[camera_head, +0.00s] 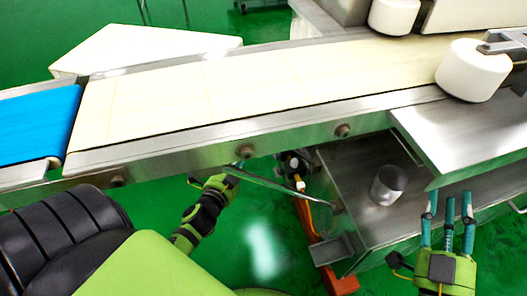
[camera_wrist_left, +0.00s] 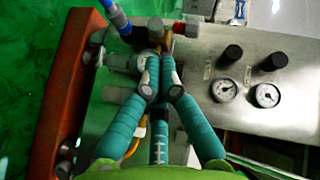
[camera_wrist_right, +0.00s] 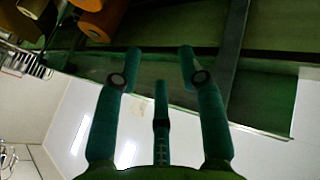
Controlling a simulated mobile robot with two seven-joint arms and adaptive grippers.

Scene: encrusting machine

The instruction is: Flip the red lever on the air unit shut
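In the head view the air unit (camera_head: 294,168) is partly hidden under the conveyor. My right gripper (camera_head: 447,205) is open and empty at the right.
The conveyor (camera_head: 250,85) with its metal side rail runs above my left gripper's area. A steel panel (camera_wrist_left: 245,65) with gauges and black knobs stands right of the fittings, an orange-red beam (camera_wrist_left: 68,90) left. A metal cup (camera_head: 388,185) sits on the lower steel shelf.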

